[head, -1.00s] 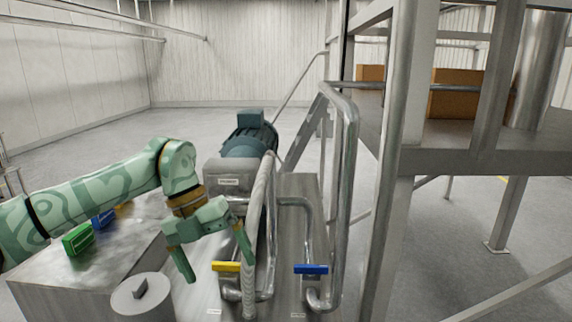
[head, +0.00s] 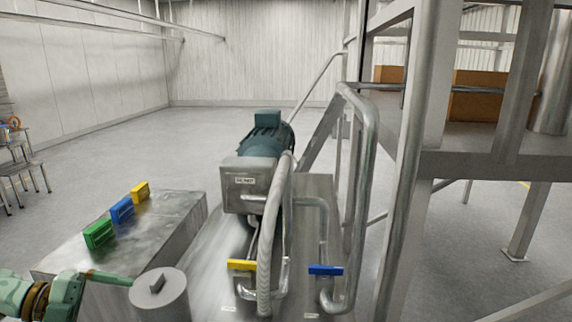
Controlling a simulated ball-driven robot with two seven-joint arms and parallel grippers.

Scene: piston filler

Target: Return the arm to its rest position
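My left arm comes in at the lower left corner of the head view. Its green gripper (head: 98,281) is low beside the metal block with the coloured blocks, left of the grey cylinder. One finger points right, with a clear gap below it. The other finger is not visible, cut off by the bottom edge. I see nothing held. My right gripper is not in view.
A green block (head: 99,233), blue block (head: 121,210) and yellow block (head: 140,191) sit on the metal block (head: 178,218). A grey cylinder (head: 160,298), yellow-handled valve (head: 242,265), blue-handled valve (head: 326,270), motor (head: 266,135) and steel frame (head: 405,200) stand rightward.

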